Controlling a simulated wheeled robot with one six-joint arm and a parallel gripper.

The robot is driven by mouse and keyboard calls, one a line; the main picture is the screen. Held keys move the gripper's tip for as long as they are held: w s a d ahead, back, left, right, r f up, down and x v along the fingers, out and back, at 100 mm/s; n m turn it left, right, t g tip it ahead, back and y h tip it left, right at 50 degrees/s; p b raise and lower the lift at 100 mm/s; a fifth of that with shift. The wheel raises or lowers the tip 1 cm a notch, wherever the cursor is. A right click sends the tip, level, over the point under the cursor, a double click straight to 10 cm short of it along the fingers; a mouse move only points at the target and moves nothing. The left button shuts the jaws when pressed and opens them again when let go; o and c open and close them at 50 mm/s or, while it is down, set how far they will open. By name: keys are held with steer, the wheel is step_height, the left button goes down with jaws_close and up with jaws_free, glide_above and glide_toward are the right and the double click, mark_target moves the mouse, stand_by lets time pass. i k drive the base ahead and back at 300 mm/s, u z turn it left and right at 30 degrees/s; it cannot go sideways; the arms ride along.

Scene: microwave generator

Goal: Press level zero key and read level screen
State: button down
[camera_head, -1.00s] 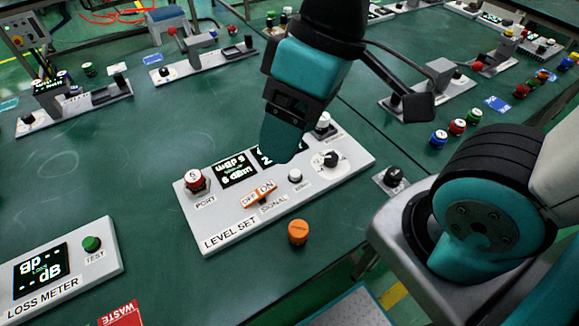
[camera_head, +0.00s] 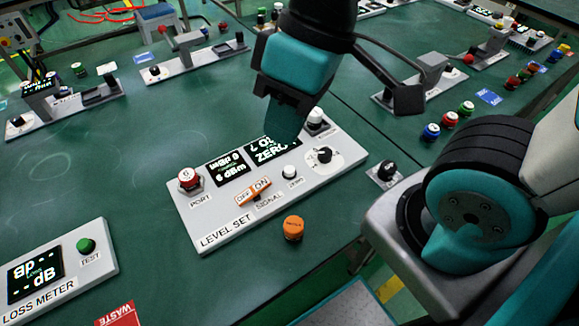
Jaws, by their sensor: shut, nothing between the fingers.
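The level set panel (camera_head: 222,223) lies on the green table in the middle of the head view. Its small white zero key (camera_head: 289,172) stands clear of my gripper, with a label below it. The right screen (camera_head: 270,152) shows text that includes "ZERO"; its upper part is partly hidden by my gripper. The left screen (camera_head: 231,168) shows "6 dBm" on its lower line. My gripper (camera_head: 288,128) is shut and empty, fingers pointing down over the panel's back edge, behind the zero key and apart from it.
On the panel are a red-and-white port knob (camera_head: 190,179), an orange on/off signal switch (camera_head: 254,192) and a black dial (camera_head: 324,155). An orange cap (camera_head: 293,228) stands in front. The loss meter (camera_head: 60,270) is at lower left. Bare table lies between.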

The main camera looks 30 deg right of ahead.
mark_target(288, 170)
steer(key=z, duration=1.85)
steer(key=k, duration=0.6)
steer(key=u, duration=0.8)
